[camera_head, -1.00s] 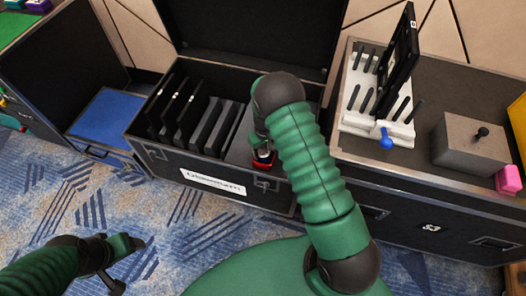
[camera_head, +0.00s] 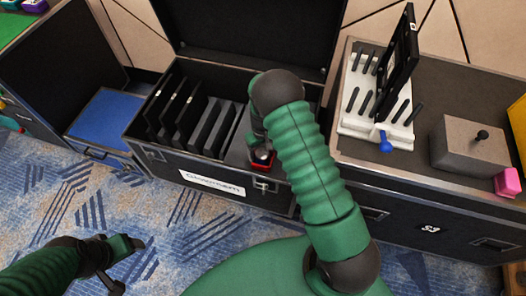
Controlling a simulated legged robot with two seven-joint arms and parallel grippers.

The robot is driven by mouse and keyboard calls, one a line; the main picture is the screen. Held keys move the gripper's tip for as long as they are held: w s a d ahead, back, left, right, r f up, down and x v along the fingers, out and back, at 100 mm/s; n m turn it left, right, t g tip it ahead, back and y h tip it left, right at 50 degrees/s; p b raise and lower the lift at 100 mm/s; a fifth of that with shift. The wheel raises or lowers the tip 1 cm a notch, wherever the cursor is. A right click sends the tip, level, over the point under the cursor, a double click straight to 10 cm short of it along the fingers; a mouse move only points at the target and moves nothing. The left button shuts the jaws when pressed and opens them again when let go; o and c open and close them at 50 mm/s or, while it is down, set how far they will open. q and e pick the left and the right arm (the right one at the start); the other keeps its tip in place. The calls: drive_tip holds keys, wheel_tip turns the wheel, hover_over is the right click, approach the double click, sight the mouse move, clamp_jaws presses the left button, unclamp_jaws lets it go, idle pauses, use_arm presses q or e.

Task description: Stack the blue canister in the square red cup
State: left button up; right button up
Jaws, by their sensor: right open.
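The square red cup (camera_head: 258,167) sits inside the open black case, at its front right corner. A small round grey-white top (camera_head: 262,155) shows within the red rim. It may be the blue canister's top, but no blue shows on it and I cannot be sure. My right gripper (camera_head: 259,143) is open just above and behind the cup, largely hidden by my green forearm. My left gripper (camera_head: 128,264) is open and empty over the carpet at lower left.
The black case (camera_head: 165,165) holds several upright dark panels on its left side. A white rack (camera_head: 350,124) with a blue knob (camera_head: 386,145), a grey box (camera_head: 465,148) and a pink block (camera_head: 508,182) stand on the right case. A blue panel (camera_head: 103,118) lies at left.

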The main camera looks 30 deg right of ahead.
wheel_tip(320, 180, up, 11)
drive_tip(key=p, duration=0.3)
drive_tip(key=s+a+r+t, duration=0.3)
drive_tip(key=s+a+r, duration=0.9)
drive_tip(key=s, duration=0.4)
drive_tip(key=w+p+v, duration=0.2)
drive_tip(key=p+v, duration=0.7)
drive_tip(key=w+r+p+v, duration=0.1)
drive_tip(key=w+p+v, duration=0.1)
drive_tip(key=p+v, duration=0.8)
drive_tip(key=shift+w+d+r+n, duration=0.25)
drive_tip(key=shift+w+d+n, duration=0.15)
drive_tip(key=shift+w+d, duration=0.1)
drive_tip(key=shift+a, duration=0.1)
drive_tip(key=shift+c, duration=0.4)
